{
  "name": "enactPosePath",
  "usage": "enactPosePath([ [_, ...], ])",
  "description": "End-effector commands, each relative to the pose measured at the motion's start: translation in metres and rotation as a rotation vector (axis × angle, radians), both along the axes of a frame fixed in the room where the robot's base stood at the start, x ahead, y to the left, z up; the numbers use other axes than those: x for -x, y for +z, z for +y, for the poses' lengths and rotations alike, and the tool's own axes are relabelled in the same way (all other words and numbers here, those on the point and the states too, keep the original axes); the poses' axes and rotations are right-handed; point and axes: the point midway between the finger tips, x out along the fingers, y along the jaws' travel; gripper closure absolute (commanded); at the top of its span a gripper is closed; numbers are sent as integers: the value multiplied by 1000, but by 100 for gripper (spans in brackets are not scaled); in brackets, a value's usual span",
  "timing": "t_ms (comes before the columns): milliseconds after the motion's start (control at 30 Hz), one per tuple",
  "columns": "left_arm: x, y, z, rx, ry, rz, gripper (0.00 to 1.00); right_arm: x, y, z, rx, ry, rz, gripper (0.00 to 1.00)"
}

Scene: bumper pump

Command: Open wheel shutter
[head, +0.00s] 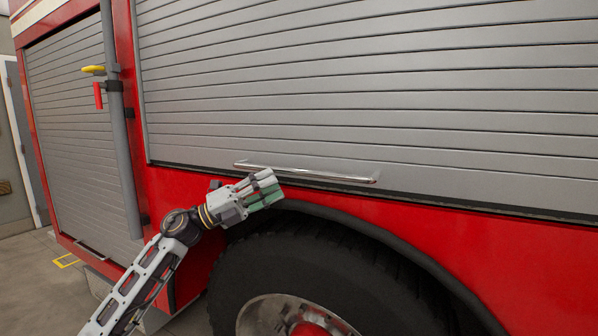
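The wheel shutter (370,90) is a grey slatted roller shutter on the red truck, above the wheel. It is down, with its lower edge just above the wheel arch. A chrome bar handle (300,173) runs along its bottom edge. My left gripper (272,187) is just below the left half of the handle, in front of the red body panel and above the tyre. Its fingers look close together, but I cannot tell whether they are open or shut. I cannot tell whether it touches the handle. My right gripper is not in view.
A black tyre (330,262) under a dark wheel arch lies below the shutter. A second grey shutter (75,120) is at the left. A grey vertical pipe (121,150) with a red handle (98,96) and a yellow part (93,70) stands between the shutters. Floor shows at the lower left.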

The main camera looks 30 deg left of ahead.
Motion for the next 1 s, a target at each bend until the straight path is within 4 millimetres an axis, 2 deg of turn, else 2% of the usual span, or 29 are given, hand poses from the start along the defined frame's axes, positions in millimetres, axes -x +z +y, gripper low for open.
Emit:
enactPosePath([
  [367, -17, 13, -22, -2, -1, -2, 63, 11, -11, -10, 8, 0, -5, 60],
  [700, -33, 24, -40, 0, -1, -2, 63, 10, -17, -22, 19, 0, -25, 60],
  [1000, -45, 31, -55, 1, -2, -1, 63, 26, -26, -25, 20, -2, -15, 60],
])
